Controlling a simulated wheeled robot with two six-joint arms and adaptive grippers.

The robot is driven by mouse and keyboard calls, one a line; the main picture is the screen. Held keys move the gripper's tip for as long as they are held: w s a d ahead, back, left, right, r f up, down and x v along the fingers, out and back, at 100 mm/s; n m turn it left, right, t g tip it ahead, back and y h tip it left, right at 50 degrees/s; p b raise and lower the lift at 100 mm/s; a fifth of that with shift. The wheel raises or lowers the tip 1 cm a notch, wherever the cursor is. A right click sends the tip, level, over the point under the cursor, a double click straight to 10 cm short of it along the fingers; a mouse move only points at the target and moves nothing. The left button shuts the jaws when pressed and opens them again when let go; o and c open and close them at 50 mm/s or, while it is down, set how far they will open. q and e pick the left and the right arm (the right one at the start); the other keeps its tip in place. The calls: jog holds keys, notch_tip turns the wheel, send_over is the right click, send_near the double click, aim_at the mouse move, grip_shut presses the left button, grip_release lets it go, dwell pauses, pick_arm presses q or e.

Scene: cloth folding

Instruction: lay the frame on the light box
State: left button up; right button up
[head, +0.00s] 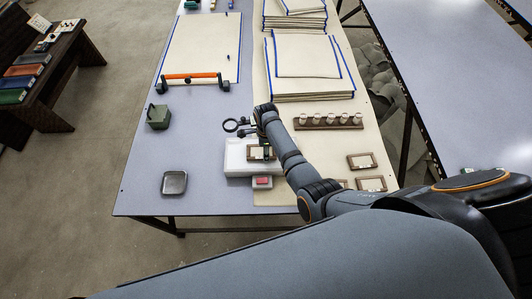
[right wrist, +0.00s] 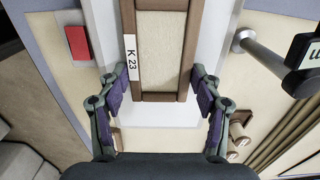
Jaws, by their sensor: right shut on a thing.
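My right gripper (head: 262,139) is shut on a wooden frame (head: 257,153) with a pale panel. In the right wrist view the frame (right wrist: 160,50) bears a white label reading K 23 and sits between the two purple-padded fingers (right wrist: 160,82). The white light box (head: 237,160) lies on the table below it; its pale top (right wrist: 150,138) also shows around the frame in the right wrist view. The frame is over the light box's right part. I cannot tell whether it touches the surface. My left gripper is not in view.
More wooden frames (head: 362,161) lie at the right. A rack of pale knobs (head: 328,121), a grey dish (head: 174,183) and a green box (head: 158,116) stand around.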

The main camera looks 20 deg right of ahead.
jog(key=shift+f, duration=0.2)
jog(key=o, duration=1.1)
jog(key=shift+o, duration=0.2)
jog(key=shift+r, duration=0.1)
notch_tip(320, 180, up, 12)
jog(key=p, duration=1)
jog(key=shift+r, duration=0.1)
